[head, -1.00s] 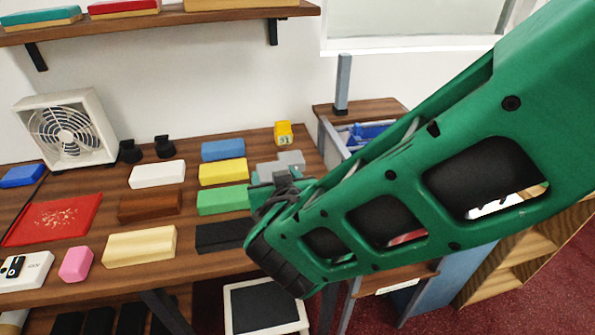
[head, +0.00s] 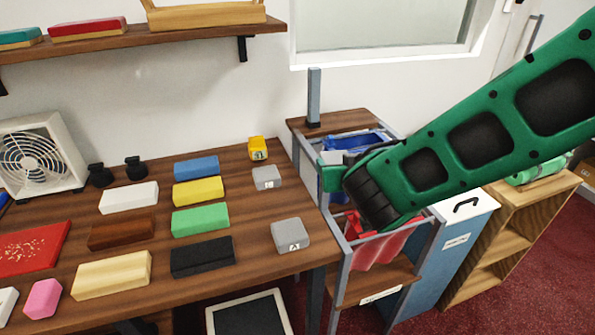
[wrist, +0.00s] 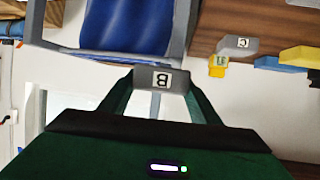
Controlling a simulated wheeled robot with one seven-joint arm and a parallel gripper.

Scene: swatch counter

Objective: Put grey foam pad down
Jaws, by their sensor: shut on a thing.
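My gripper (wrist: 160,88) is shut on a grey foam pad (wrist: 146,75) marked B in the wrist view, held between its two green fingers. In the head view my gripper (head: 335,165) is above the metal-framed stand right of the table, and the held pad is hard to make out there. Two other grey pads lie on the table: one marked A (head: 290,235) near the front right edge, and one (head: 266,178) farther back. The back one shows a C in the wrist view (wrist: 238,45).
The stand holds a blue-lined bin (head: 362,142) at the back and a red-lined bin (head: 372,250) in front. A yellow block (head: 258,148) and several coloured pads lie on the table. A blue cabinet (head: 455,255) and wooden shelf (head: 535,215) stand right.

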